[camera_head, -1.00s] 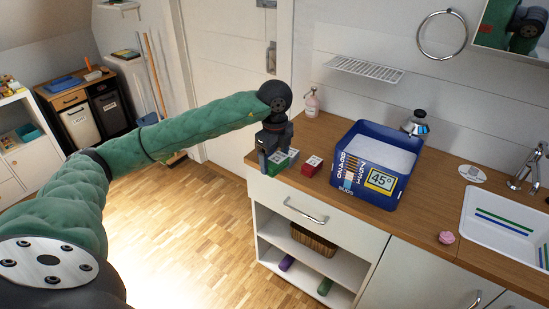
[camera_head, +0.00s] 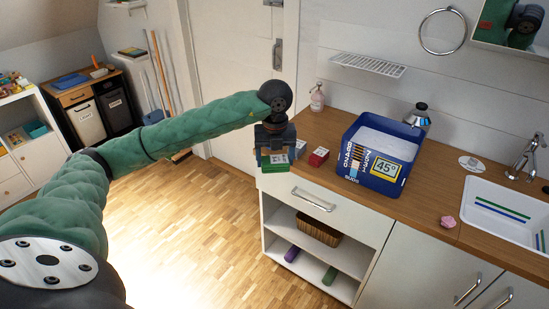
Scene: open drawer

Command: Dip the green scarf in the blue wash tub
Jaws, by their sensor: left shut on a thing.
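The green scarf (camera_head: 283,160), a small folded block, is at the left end of the wooden counter. My left gripper (camera_head: 274,154) points down and is shut on it; the fingers hide part of it. I cannot tell whether the scarf is clear of the counter. The blue wash tub (camera_head: 367,170) stands on the counter to the right, with white contents, a printed front and a yellow "45°" label. My right gripper is not in view.
A red folded block (camera_head: 318,157) and a grey one (camera_head: 301,147) lie between the scarf and the tub. A soap bottle (camera_head: 317,97) stands behind, and a metal-topped container (camera_head: 418,115) behind the tub. A pink item (camera_head: 448,222) and a white sink (camera_head: 500,211) are at right.

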